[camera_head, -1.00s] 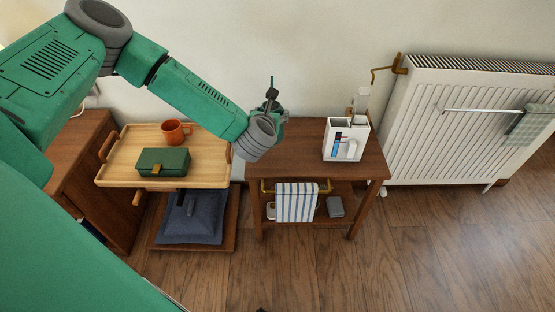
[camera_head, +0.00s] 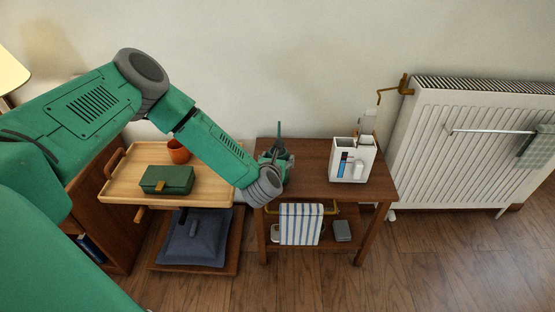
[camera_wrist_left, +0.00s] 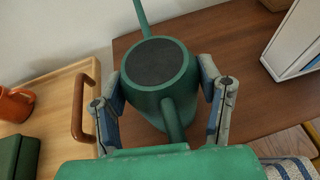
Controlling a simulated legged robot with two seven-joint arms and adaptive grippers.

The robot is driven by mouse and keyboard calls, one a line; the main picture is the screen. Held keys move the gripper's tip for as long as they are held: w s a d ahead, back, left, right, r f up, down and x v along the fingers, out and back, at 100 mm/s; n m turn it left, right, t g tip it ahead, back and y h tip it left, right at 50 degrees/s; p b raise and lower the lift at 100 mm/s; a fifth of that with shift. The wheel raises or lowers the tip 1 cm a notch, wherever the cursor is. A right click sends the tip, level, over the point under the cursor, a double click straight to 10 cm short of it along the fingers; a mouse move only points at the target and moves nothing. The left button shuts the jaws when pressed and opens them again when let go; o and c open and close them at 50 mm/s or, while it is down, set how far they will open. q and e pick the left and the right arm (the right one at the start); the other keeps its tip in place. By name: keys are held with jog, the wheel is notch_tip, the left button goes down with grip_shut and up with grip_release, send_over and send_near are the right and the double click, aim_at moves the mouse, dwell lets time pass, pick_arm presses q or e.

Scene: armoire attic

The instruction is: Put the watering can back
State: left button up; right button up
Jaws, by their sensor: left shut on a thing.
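The green watering can (camera_wrist_left: 158,75) has a dark round top and a thin spout pointing away in the left wrist view. In the head view the watering can (camera_head: 279,150) is small, partly hidden by my wrist, over the left part of the brown side table (camera_head: 310,177). My left gripper (camera_wrist_left: 163,100) is shut on it, one finger on each side of its body. The gripper (camera_head: 276,166) also shows at the arm's end in the head view. I cannot tell whether the can touches the tabletop. My right gripper is not in view.
A white holder (camera_head: 350,163) stands on the table's right side. Left is a wooden tray (camera_head: 125,187) with an orange mug (camera_head: 179,152) and green box (camera_head: 166,180). A striped towel (camera_head: 301,225) hangs in front. The tabletop's middle is clear. A radiator (camera_head: 460,150) stands right.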

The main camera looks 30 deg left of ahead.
pick_arm(q)
jog(key=o, duration=1)
jog(key=shift+a+f, duration=0.2)
jog(key=shift+a, duration=0.05)
jog(key=o, duration=0.4)
jog(key=shift+a, duration=0.2)
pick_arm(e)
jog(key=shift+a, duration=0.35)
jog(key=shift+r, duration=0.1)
